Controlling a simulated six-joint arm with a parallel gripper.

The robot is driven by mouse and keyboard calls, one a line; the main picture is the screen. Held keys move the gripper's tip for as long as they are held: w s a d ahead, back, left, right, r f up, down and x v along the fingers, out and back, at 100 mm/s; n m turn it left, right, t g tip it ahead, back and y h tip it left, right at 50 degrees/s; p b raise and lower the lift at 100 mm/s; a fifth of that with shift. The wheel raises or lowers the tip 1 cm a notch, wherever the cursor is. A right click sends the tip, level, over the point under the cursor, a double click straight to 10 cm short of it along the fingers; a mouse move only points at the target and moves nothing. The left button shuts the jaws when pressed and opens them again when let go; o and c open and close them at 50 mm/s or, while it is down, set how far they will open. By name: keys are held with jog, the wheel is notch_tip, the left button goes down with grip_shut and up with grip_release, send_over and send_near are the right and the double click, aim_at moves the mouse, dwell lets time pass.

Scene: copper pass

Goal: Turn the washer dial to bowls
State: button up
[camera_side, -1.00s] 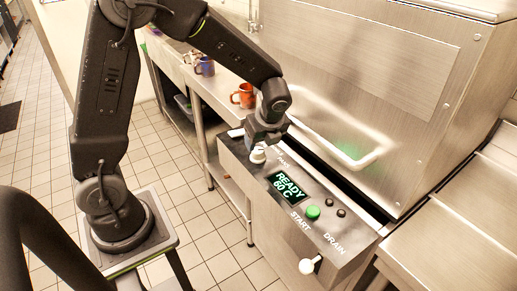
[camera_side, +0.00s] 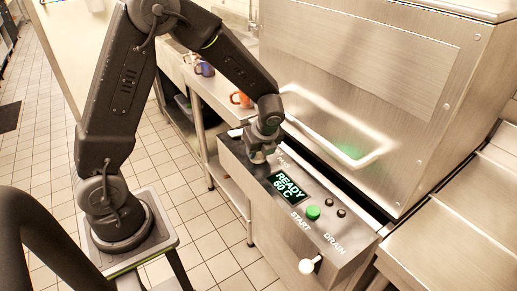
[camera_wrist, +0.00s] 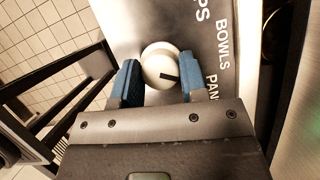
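The washer dial (camera_wrist: 158,62) is a round white knob with a dark pointer mark, on the steel control panel (camera_side: 240,163). In the wrist view the mark points right and slightly down, on the side of the printed words BOWLS (camera_wrist: 224,43) and PAN (camera_wrist: 211,88); I cannot tell which it lines up with. My gripper (camera_wrist: 158,78) has its two blue fingers apart, one on each side of the dial. Whether they touch it is unclear. In the side view my gripper (camera_side: 259,156) is low over the panel's far left end and hides the dial.
The panel has a display (camera_side: 289,189) reading READY 60 C, a green START button (camera_side: 313,212), small black buttons (camera_side: 328,201) and a white knob (camera_side: 306,266) on the front. The steel washer hood (camera_side: 360,70) rises behind. Mugs (camera_side: 205,68) stand on the left counter.

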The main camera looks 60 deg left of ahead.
jog(key=c, duration=0.3)
jog(key=n+g, duration=0.1)
jog(key=n, duration=0.3)
jog(key=shift+n+g, duration=0.3)
jog(key=shift+g, duration=0.1)
jog(key=shift+c, duration=0.2)
jog(key=o, duration=0.9)
